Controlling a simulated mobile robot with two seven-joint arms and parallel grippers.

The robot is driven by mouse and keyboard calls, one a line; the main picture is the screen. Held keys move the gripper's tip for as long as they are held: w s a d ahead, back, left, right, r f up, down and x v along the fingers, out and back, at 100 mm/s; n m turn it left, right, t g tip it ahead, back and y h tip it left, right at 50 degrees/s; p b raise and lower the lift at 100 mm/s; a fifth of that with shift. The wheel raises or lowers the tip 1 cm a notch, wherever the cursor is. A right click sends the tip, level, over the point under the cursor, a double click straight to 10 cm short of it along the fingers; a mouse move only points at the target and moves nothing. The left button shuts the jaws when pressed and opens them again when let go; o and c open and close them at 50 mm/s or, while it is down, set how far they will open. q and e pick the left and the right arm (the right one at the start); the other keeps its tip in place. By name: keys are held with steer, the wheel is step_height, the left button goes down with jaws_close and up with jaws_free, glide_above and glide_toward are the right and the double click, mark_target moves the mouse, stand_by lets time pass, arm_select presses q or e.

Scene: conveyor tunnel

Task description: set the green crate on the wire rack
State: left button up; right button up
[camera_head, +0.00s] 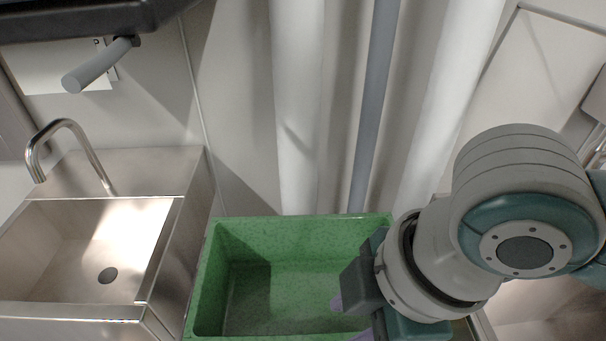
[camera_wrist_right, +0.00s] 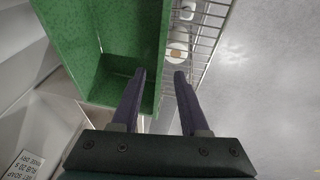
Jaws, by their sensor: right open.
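The green crate (camera_head: 215,290) is an open box at the bottom centre of the head view, and it looks empty. It also shows at the upper left of the right wrist view (camera_wrist_right: 75,45). My right gripper (camera_wrist_right: 160,74) is open, with one purple finger over the crate's inside and the other beyond its side wall, so the wall lies between them in the picture. I cannot tell whether they touch it. The wire rack (camera_wrist_right: 214,22) shows in the right wrist view alongside the crate; whether the crate rests on it is hidden. My left gripper is not in view.
A steel sink (camera_head: 60,240) with a curved tap (camera_head: 70,130) stands left of the crate. White round items (camera_wrist_right: 177,52) show at the rack. White upright pipes (camera_head: 298,110) stand behind the crate. A printed sign (camera_wrist_right: 28,163) is at the wrist view's lower left.

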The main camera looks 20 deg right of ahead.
steer(key=s+d+r+m+t+h, duration=0.1)
steer(key=s+d+r+m, duration=0.4)
steer(key=m, duration=0.8)
steer(key=s+d+h, duration=0.1)
steer(key=s+d, duration=0.1)
steer(key=s, duration=0.1)
steer(key=shift+s+d+r, duration=0.15)
steer(key=shift+s+d, duration=0.15)
steer(key=shift+s, duration=0.1)
step_height(320, 180, up, 44)
steer(key=p, duration=4.4)
